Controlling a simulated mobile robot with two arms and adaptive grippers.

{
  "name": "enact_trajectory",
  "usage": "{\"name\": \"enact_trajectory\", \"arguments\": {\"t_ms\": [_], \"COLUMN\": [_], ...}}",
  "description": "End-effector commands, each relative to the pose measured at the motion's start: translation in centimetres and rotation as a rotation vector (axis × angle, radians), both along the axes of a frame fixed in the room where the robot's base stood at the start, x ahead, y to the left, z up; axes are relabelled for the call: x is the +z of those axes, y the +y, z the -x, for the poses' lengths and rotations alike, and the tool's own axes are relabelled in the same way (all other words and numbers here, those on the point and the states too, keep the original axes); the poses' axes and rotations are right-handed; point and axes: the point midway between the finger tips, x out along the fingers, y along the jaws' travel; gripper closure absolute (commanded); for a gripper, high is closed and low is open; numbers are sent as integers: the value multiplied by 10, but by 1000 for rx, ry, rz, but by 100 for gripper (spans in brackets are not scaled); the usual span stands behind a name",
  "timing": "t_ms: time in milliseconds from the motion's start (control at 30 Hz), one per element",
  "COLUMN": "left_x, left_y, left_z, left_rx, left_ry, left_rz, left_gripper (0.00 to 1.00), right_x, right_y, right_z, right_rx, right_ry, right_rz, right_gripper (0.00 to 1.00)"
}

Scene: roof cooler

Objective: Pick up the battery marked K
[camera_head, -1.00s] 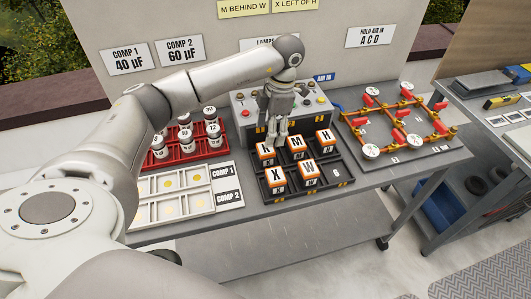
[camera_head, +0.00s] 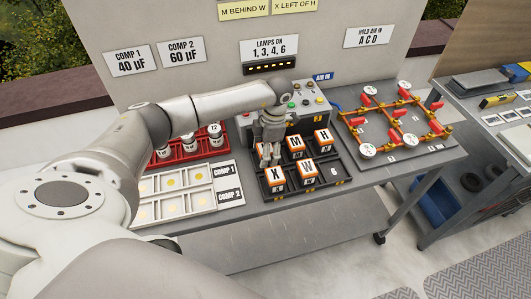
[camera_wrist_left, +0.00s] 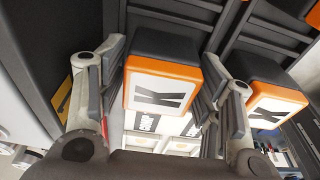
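The battery marked K (camera_wrist_left: 160,88) has a black body and an orange-rimmed white label. In the left wrist view it sits between the two fingers of my left gripper (camera_wrist_left: 163,80). The fingers are spread to either side of it, with a narrow gap showing on the left. In the head view my left gripper (camera_head: 270,157) points down over the back-left slot of the black tray (camera_head: 338,186) and hides most of K. My right gripper is not in view.
Batteries M (camera_head: 296,143), H (camera_head: 323,139), X (camera_head: 276,175) and W (camera_head: 308,168) stand close by in the tray. The control box (camera_head: 311,107) is just behind. A red rack (camera_head: 191,151) stands left and a valve board (camera_head: 400,128) right.

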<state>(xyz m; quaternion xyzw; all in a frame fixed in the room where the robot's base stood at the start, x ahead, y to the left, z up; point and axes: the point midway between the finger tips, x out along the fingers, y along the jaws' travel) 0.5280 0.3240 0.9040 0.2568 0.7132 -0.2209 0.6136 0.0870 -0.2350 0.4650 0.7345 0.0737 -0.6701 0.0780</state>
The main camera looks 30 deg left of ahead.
Motion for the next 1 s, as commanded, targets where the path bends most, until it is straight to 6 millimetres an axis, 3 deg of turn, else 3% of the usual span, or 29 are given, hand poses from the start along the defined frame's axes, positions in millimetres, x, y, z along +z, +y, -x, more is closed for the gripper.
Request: {"name": "enact_trajectory", "arguments": {"t_ms": [33,333,667,900,1000], "left_x": [0,1,5,34,46], "left_y": [0,0,0,0,-11], "left_z": [0,0,-1,-2,6], "left_rx": [0,1,1,-2,-4], "left_ry": [0,-1,-2,-6,-5], "left_rz": [0,1,0,0,1], "left_gripper": [48,84,84,84,84], "right_x": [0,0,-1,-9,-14], "right_y": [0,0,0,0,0], "right_z": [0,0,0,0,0], "right_rx": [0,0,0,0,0], "right_ry": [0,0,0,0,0], "right_rz": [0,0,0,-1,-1], "right_gripper": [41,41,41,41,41]}}
